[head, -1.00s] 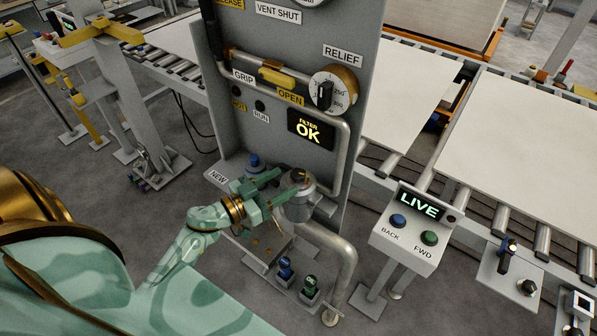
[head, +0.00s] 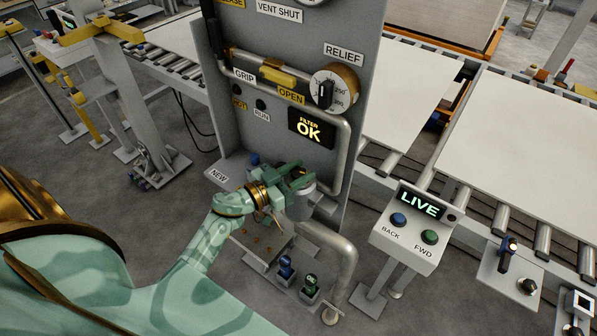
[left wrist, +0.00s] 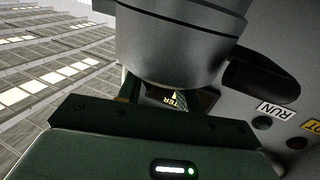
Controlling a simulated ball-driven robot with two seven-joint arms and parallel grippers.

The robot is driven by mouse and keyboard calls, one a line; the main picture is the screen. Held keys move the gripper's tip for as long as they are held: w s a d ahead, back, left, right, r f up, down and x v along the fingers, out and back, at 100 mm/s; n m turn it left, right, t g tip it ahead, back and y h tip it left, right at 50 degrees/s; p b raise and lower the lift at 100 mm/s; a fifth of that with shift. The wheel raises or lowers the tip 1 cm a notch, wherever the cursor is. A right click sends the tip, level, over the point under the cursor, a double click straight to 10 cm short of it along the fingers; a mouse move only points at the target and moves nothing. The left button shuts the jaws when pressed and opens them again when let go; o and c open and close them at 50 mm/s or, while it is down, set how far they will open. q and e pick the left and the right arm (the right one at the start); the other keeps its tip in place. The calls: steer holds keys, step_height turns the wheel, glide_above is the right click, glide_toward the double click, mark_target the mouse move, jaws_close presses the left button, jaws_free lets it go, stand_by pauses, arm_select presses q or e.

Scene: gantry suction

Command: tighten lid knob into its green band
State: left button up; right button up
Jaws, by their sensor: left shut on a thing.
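The grey filter housing (head: 298,206) stands at the foot of the panel, with its lid on top. My left gripper (head: 297,179) is over the lid, its fingers shut around the knob, which the fingers hide in the head view. In the left wrist view the round grey housing (left wrist: 180,45) fills the upper middle. The gripper's fingers (left wrist: 155,98) reach up to it there, and the grip itself is mostly hidden. The green band and the knob's mark cannot be made out. My right gripper is not in view.
The panel carries a lit FILTER OK display (head: 311,128), the RELIEF dial (head: 334,90) and a yellow handle (head: 278,76). A bent pipe (head: 346,262) runs down beside the housing. A blue knob (head: 254,160) sits close behind my gripper. A LIVE console (head: 412,228) stands right.

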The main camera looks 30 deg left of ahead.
arm_select(q)
steer(key=shift+h, duration=0.3)
steer(key=shift+a+m+g+h, duration=0.1)
steer(key=shift+m+g+h, duration=0.3)
steer(key=shift+m+h, duration=0.3)
steer(key=shift+f+m+g+h, duration=0.1)
steer(key=shift+m+g+h, duration=0.55)
steer(key=shift+h, duration=0.25)
steer(key=shift+f+m+g+h+b, duration=0.1)
steer(key=shift+m+g+h+b, duration=0.9)
steer(key=shift+h, duration=0.2)
steer(key=shift+m+g+h+b, duration=0.75)
steer(key=shift+m+g+h, duration=0.1)
steer(key=shift+g, duration=0.1)
steer(key=o, duration=1)
